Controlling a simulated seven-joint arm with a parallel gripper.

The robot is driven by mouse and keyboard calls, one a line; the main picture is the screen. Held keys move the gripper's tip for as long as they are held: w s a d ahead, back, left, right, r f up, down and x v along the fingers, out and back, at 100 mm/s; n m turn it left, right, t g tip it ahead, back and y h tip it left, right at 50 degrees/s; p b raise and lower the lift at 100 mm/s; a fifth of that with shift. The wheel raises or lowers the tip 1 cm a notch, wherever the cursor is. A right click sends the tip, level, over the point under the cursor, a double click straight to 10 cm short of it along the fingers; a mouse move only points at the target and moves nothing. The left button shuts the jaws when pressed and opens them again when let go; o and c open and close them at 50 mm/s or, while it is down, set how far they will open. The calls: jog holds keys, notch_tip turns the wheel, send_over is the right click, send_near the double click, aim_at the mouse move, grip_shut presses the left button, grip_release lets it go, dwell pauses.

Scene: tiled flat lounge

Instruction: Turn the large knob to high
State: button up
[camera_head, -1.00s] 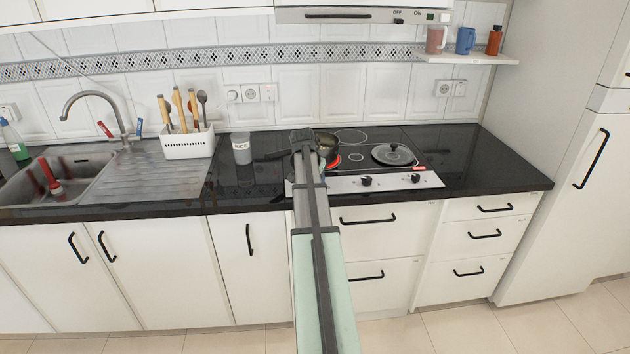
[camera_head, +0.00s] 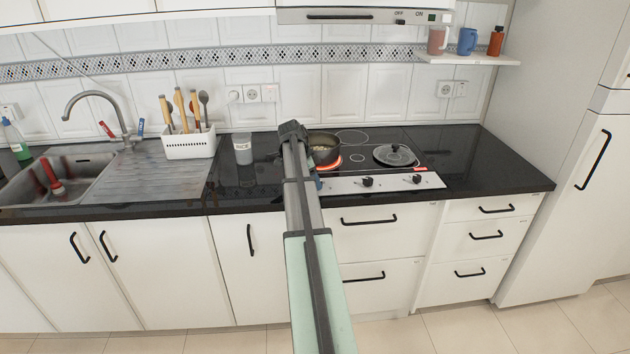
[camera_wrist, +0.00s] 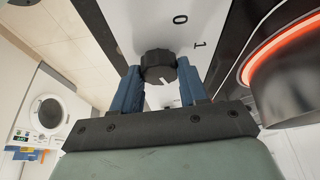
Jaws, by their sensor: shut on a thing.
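My gripper (camera_wrist: 160,92) has blue fingers on either side of a black round knob (camera_wrist: 159,65) in the wrist view, and it is shut on it. The knob has a white pointer mark. It sits on a pale control panel (camera_wrist: 135,25) with "0" and "1" printed beside it. In the head view my arm hides this knob and most of the gripper, at the left end of the panel (camera_head: 340,186). Two other black knobs, a middle one (camera_head: 367,182) and a right one (camera_head: 416,178), show there.
A pot (camera_head: 324,156) stands by a glowing red burner ring (camera_head: 333,167) just behind the panel; the ring also shows close to the gripper's right in the wrist view (camera_wrist: 262,55). A lid (camera_head: 394,154) lies on the right of the hob. A jar (camera_head: 242,150) stands left.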

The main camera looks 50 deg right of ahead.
jog(key=shift+w+d+m+g+y, duration=0.1)
jog(key=shift+m+g+y, duration=0.4)
jog(key=shift+m, duration=1.3)
jog(key=o, duration=1.1)
jog(key=shift+c, duration=0.2)
jog(key=v, duration=1.3)
jog(key=shift+r, duration=0.45)
jog(key=shift+w, duration=0.1)
